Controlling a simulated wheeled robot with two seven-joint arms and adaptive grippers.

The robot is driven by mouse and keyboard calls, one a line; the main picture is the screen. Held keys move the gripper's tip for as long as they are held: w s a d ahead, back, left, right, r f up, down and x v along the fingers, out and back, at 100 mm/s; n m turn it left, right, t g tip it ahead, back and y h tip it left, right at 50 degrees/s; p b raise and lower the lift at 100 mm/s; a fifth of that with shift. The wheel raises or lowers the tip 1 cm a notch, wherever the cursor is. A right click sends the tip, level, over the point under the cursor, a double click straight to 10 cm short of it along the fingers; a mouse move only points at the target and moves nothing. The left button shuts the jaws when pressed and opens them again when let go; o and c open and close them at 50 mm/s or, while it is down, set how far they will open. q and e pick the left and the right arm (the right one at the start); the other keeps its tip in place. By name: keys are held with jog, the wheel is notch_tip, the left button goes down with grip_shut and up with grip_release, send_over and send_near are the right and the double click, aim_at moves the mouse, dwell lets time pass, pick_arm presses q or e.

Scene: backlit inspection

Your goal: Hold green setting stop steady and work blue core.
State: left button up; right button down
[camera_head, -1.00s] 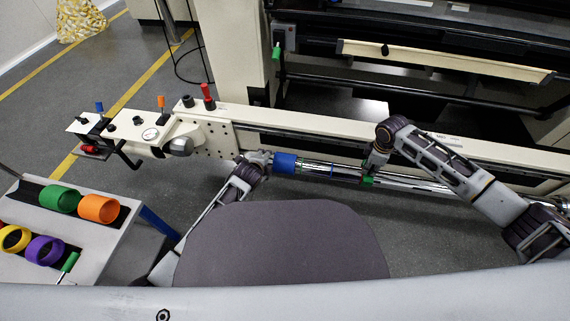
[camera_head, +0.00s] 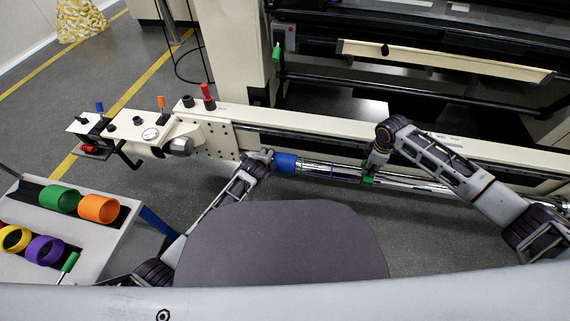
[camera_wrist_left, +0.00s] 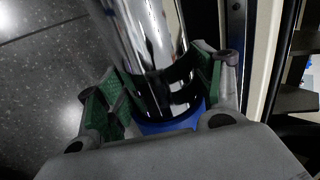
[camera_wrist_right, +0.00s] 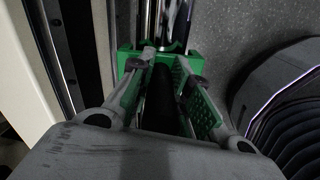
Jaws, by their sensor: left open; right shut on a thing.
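The blue core (camera_head: 285,163) sits around the shiny bar (camera_head: 318,169) left of centre in the head view. My left gripper (camera_head: 264,158) is at the core's left end. In the left wrist view its open fingers straddle the bar, with part of the blue core (camera_wrist_left: 172,125) showing between them. Whether the fingers touch the core I cannot tell. The green setting stop (camera_head: 368,181) is further right on the bar. My right gripper (camera_head: 373,167) is shut on it. The stop (camera_wrist_right: 125,58) also shows at the fingertips in the right wrist view.
A cream rail (camera_head: 320,128) runs behind the bar, with a cream end plate (camera_head: 219,139) at left. A sloped rack (camera_head: 95,250) at lower left holds coloured rings, including green (camera_head: 58,198) and orange (camera_head: 98,208). A dark grey rounded surface fills the front middle.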

aim_at(286, 165)
pick_arm(q)
jog(key=shift+s+d, duration=0.3)
jog(key=shift+d, duration=1)
jog(key=shift+s+d, duration=0.35)
jog(key=shift+d, duration=0.9)
jog(key=shift+s+d, duration=0.3)
jog(key=shift+d, duration=1)
dwell(1.3)
